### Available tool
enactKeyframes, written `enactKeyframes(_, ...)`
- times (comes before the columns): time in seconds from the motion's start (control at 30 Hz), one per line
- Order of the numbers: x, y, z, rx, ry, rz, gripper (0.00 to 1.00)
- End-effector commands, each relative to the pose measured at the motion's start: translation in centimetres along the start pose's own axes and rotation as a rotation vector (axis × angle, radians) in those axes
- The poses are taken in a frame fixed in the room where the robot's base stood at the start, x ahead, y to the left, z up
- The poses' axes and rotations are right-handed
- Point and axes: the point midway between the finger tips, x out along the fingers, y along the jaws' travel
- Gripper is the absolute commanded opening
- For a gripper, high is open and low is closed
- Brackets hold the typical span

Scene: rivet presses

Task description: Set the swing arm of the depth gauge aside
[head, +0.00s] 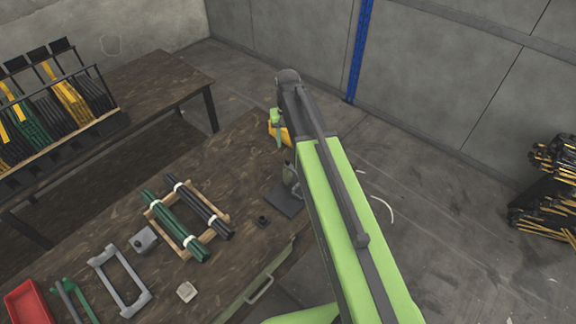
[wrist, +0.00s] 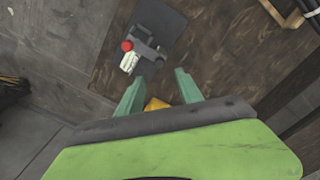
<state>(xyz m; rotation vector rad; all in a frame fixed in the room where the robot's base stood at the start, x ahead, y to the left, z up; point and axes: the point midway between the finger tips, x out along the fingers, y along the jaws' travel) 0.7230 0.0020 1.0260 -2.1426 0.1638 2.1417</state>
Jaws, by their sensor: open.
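A small grey device on a dark base plate (wrist: 165,18) shows in the wrist view, with a red knob (wrist: 127,45) and a pale ribbed part (wrist: 129,62). It appears to be the press with the depth gauge; I cannot clearly tell its swing arm apart. In the head view its plate (head: 284,201) lies near the bench edge, partly hidden by my arm. My gripper (wrist: 158,84) is open and empty, its two green fingers apart in front of the device. In the head view my gripper (head: 277,130) is beyond the plate, pointing down.
A yellow object (wrist: 155,103) shows between my fingers; it is also at the bench's far end (head: 285,134). Green and black rods (head: 175,222) lie on a wooden frame. A grey bracket (head: 121,281), a grey block (head: 144,240) and a red bin (head: 28,302) stand left.

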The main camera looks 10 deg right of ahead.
Motion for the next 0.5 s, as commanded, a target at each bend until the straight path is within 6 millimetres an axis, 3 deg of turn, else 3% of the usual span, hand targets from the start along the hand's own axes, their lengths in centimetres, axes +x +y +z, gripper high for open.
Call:
enactKeyframes(0.03,2.2,0.0,0.0,0.000,0.000,0.000,0.43)
enactKeyframes(0.3,7.6,0.1,0.0,0.001,0.000,0.000,0.43)
enactKeyframes(0.5,9.5,0.1,0.0,0.002,0.000,0.000,0.43)
